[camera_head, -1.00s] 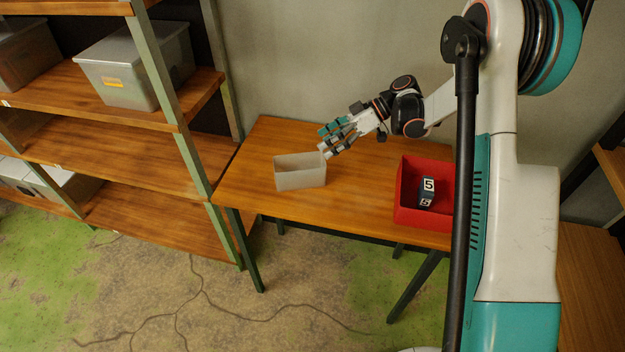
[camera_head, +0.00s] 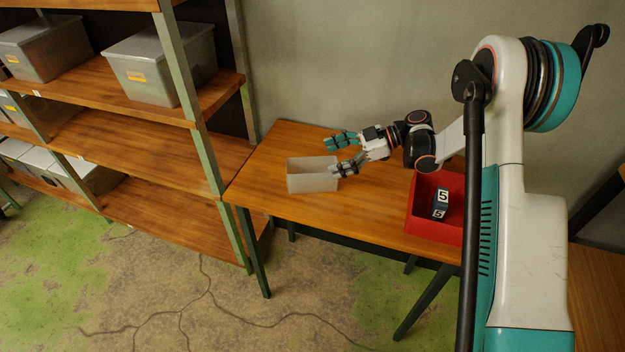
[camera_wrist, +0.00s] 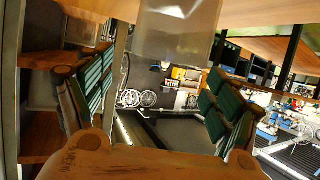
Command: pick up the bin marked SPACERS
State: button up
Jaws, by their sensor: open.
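A pale translucent open-topped bin (camera_head: 312,180) stands upright on the wooden table (camera_head: 262,180); I see no readable label on it. My gripper (camera_head: 338,157) is open at the bin's right end, one finger toward the far side and the other in front of the right end. I cannot tell whether they touch. In the wrist view the open gripper (camera_wrist: 155,100) has its two ribbed green finger pads apart, with a translucent grey surface (camera_wrist: 178,40), probably this bin, beyond and between them. No SPACERS marking is legible.
A red crate (camera_head: 428,228) holding a dark block marked 5 (camera_head: 440,200) stands on the table's right side. Shelves at left hold several grey bins with orange labels, one of them (camera_head: 160,62) on the upper board. The table's left front is clear.

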aim_at(317, 163)
jog(key=b+x, duration=0.2)
jog(key=x, duration=0.3)
jog(key=shift+s+a+f, duration=0.1)
jog(key=shift+a, duration=0.05)
jog(key=c, duration=1.5)
